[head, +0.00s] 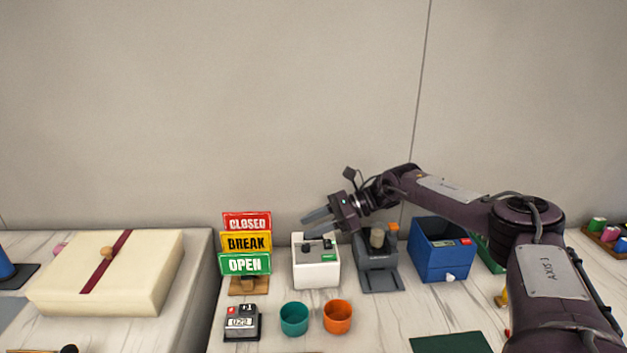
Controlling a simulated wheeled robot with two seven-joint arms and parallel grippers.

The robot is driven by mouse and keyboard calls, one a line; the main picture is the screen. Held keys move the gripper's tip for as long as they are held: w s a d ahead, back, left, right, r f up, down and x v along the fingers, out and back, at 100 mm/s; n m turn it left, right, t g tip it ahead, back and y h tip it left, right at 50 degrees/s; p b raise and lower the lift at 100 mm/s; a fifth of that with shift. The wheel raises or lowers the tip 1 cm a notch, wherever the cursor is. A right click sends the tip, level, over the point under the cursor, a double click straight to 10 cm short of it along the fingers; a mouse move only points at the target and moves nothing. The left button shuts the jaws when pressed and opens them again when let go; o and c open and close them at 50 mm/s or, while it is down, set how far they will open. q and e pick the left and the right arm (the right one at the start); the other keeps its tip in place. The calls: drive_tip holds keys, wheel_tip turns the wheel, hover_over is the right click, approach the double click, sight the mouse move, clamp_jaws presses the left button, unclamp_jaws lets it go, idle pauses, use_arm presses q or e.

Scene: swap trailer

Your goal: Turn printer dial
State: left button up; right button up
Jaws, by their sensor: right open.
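A white box-shaped device (316,270) stands on the counter near the middle of the head view. It has dark knobs (318,246) on top and a small green label on its front; it looks like the printer with the dial. My right gripper (308,221) is above the back of this device, with its fingers pointing left. The fingers are apart and hold nothing. It seems clear of the knobs, though the exact gap is hard to tell. My left gripper is not in view.
A sign stack (246,243) and a counter (241,323) stand left of the device. A teal cup (294,319) and an orange cup (338,316) stand in front. A grey stand (380,277) and a blue bin (440,252) are on the right, below my arm.

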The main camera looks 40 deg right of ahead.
wheel_tip(320, 180, up, 7)
wheel_tip(320, 180, up, 8)
drive_tip(key=f+p, duration=0.1)
hover_over(313, 249)
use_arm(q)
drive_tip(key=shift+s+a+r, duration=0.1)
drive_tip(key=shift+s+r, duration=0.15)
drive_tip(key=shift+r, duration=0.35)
use_arm(e)
drive_tip(key=shift+r, duration=0.25)
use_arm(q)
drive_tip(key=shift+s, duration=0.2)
use_arm(e)
drive_tip(key=shift+s+d, duration=0.1)
